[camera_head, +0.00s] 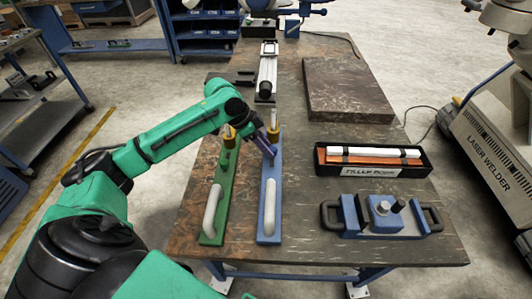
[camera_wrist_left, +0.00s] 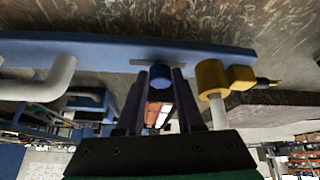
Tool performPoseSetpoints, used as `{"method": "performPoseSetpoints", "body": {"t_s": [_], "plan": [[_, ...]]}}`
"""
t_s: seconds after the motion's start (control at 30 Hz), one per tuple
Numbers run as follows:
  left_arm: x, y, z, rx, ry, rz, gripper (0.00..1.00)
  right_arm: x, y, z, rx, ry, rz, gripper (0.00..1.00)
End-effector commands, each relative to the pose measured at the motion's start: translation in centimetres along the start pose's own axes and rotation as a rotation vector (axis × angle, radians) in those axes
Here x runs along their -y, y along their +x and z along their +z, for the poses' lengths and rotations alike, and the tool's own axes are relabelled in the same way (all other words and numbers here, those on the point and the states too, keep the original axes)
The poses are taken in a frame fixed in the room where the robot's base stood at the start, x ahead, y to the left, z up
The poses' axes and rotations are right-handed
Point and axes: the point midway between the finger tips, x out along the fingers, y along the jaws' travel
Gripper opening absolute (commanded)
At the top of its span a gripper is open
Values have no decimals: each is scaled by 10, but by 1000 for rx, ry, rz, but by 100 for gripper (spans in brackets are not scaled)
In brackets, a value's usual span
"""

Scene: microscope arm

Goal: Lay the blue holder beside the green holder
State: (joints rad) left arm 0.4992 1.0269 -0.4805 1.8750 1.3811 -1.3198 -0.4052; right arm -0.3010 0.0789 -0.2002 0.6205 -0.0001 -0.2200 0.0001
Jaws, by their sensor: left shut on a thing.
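The blue holder (camera_head: 279,180) is a long narrow blue bar with a white handle at its near end and a yellow-based fitting at its far end. It lies lengthwise on the table, just right of the green holder (camera_head: 223,181), with a narrow gap between them. The green holder has a similar white handle and yellow fitting. My left gripper (camera_head: 270,151) is over the blue holder's far half. In the left wrist view its fingers (camera_wrist_left: 159,88) are shut around a blue knob on the blue holder (camera_wrist_left: 110,51). My right gripper is not in view.
A black tray (camera_head: 344,171) with white and orange bars and a blue clamp-like fixture (camera_head: 385,216) with black handles stand to the right. A dark stone slab (camera_head: 347,90) lies behind them. A metal rail device (camera_head: 267,72) stands beyond the holders. Bare table (camera_head: 306,235) lies right of the blue holder.

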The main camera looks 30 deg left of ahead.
Motion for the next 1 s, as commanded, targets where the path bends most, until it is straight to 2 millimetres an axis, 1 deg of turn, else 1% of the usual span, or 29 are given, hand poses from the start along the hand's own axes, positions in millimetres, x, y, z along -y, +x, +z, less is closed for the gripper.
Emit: {"method": "performPoseSetpoints", "body": {"t_s": [0.1, 0.17, 0.47, 0.5, 0.57, 0.6, 0.87, 0.93, 1.0], "plan": [[1, 18, 10, -1, -3, 2, 0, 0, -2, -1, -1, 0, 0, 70], [1, 24, 14, -1, -2, 1, 0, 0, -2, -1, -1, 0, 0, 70], [1, 27, 15, -2, 0, 0, 0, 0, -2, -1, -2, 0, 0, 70], [1, 29, 17, 2, -1, 2, 40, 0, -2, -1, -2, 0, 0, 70], [1, 29, 17, 2, -1, 2, 63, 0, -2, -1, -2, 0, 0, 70], [1, 29, 17, 2, -1, 2, 66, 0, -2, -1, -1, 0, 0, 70], [1, 28, 17, 2, -1, 2, 66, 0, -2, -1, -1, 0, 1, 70], [1, 25, 16, 2, 0, 1, 66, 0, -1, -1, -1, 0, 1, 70], [2, 16, 16, 2, -1, -1, 66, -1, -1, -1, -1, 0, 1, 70]]}}
